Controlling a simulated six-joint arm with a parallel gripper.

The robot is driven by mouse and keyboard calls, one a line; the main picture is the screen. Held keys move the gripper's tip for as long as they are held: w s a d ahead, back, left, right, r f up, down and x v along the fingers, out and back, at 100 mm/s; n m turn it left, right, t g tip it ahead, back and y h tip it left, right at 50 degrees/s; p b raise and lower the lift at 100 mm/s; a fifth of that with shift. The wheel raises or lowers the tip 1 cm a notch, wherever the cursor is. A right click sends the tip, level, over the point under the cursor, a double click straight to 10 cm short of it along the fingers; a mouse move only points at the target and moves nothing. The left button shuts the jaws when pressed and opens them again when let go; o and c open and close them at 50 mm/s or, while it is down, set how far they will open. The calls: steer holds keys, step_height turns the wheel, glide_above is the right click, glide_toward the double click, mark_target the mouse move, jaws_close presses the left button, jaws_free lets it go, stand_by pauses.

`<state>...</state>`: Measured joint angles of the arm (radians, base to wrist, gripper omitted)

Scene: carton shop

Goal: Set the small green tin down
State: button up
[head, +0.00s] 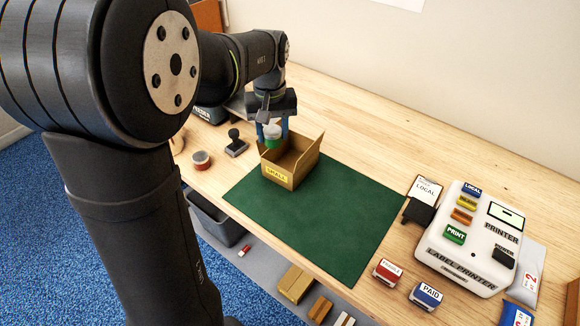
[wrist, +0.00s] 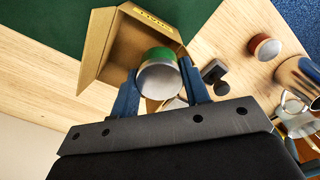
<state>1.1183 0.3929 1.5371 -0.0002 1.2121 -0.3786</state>
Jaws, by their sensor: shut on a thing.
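The small green tin (head: 272,134) has a pale top and a green band. My gripper (head: 272,124) is shut on it, and the tin also shows between the blue fingers in the wrist view (wrist: 160,76). In the head view the tin is at the back left part of the open small carton (head: 281,178), at about the height of its rim. The tin's lower part is hidden by the carton wall or flap. In the wrist view the carton (wrist: 112,48) lies beyond the tin, with its flaps open. I cannot tell whether the tin touches the carton.
The carton stands on a green mat (head: 320,220). A red tin (head: 201,160) and a black stamp (head: 236,144) stand to its left. A label printer (head: 465,240), a clipboard (head: 425,190) and stamp blocks marked FRAGILE (head: 386,271) and PAID (head: 426,296) are at the right. The mat's middle is clear.

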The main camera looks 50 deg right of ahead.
steer(key=s+d+f+n, duration=0.2)
steer(key=d, duration=0.2)
glide_toward(291, 167)
step_height(291, 167, down, 6)
steer(key=shift+r, duration=0.1)
steer(key=shift+f, duration=0.2)
steer(key=o, duration=1)
step_height(291, 167, up, 12)
steer(key=shift+r, duration=0.15)
